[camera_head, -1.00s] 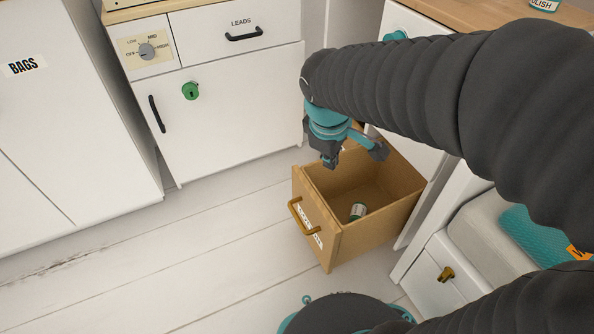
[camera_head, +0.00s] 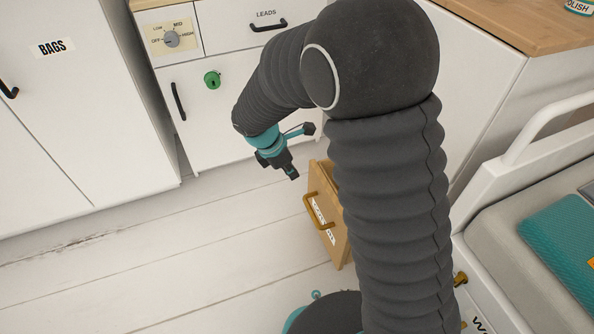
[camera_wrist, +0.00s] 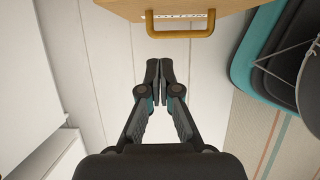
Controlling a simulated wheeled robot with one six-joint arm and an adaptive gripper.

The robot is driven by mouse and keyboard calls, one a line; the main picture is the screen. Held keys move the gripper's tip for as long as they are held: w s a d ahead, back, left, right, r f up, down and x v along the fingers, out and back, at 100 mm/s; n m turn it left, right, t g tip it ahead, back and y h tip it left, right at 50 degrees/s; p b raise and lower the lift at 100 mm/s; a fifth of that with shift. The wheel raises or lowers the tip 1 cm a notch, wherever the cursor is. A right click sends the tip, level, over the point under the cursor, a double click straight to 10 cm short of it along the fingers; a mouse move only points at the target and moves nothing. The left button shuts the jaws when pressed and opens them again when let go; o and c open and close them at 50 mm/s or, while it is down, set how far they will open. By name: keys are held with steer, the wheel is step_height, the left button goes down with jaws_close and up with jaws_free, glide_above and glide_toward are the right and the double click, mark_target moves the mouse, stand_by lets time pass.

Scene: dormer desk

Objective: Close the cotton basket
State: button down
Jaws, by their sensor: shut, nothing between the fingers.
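The cotton basket, a tan wooden drawer box (camera_head: 323,183), stands pulled out low on the right side. Its front has a brass-coloured handle (camera_head: 316,214) and a white label, only partly readable. My arm hides its inside and most of its body. In the wrist view, the basket front (camera_wrist: 185,9) and its handle (camera_wrist: 183,33) are at the top, ahead of my fingertips. My gripper (camera_head: 291,172) is shut and empty, pointing down, left of the basket front and apart from it. It also shows in the wrist view (camera_wrist: 159,78).
A white BAGS cabinet (camera_head: 70,110) is at left. A bench with a teal pad (camera_head: 570,240) is at right. White plank floor (camera_head: 170,250) is free in front.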

steer(key=b, duration=0.2)
glide_toward(320, 189)
step_height(320, 189, down, 4)
steer(key=s+a, duration=0.1)
steer(key=a, duration=0.1)
steer(key=shift+w+d, duration=0.2)
steer(key=shift+d, duration=0.35)
steer(key=shift+w+d, duration=0.2)
steer(key=shift+d, duration=0.35)
steer(key=shift+w+d, duration=0.25)
steer(key=shift+d, duration=0.35)
steer(key=shift+d, duration=0.1)
